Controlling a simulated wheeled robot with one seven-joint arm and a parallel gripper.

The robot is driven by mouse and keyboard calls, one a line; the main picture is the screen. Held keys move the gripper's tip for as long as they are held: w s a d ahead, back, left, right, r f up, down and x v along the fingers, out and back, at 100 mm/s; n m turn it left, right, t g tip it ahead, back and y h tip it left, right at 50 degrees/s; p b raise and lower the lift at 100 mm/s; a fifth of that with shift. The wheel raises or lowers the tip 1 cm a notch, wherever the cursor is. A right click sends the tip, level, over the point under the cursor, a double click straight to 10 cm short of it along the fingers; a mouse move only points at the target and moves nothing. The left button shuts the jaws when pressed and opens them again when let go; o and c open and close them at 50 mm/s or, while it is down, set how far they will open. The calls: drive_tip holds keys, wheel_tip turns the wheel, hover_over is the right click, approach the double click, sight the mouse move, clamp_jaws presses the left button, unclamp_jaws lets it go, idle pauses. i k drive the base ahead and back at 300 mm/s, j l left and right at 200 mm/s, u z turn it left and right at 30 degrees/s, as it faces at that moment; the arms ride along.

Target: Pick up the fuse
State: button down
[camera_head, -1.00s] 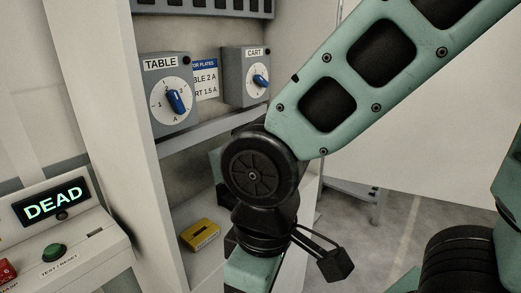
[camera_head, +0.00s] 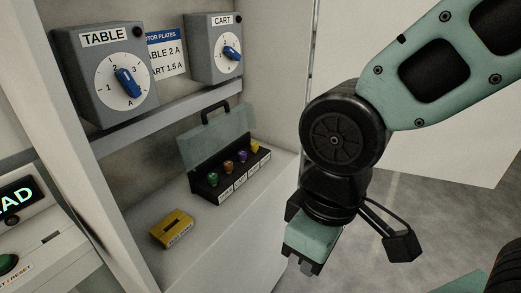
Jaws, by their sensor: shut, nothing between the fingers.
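Several small fuse-like pieces with coloured tops stand in a row in a black case (camera_head: 207,193) on the cabinet's lower shelf: green (camera_head: 213,177), orange (camera_head: 228,167), purple (camera_head: 242,157) and yellow (camera_head: 255,146). White labels run along the case front, too small to read. I cannot tell which piece is the fuse meant. My gripper (camera_head: 307,267) points down, right of the case and in front of the shelf edge. It is shut and empty, touching nothing; its fingertips are small in view.
Above are the TABLE (camera_head: 104,75) and CART (camera_head: 214,48) dial boxes and a rating plate. A cabinet side wall (camera_head: 75,150) stands left. The shelf between block and edge is clear.

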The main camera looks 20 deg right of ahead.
sight(254, 145)
drive_tip(key=i+l+u, duration=0.1)
drive_tip(key=i+u, duration=0.15)
drive_tip(key=u, duration=0.15)
drive_tip(key=i+l+u, duration=0.25)
drive_tip(key=u, duration=0.15)
drive_tip(key=i+l+u, duration=0.2)
drive_tip(key=u, duration=0.2)
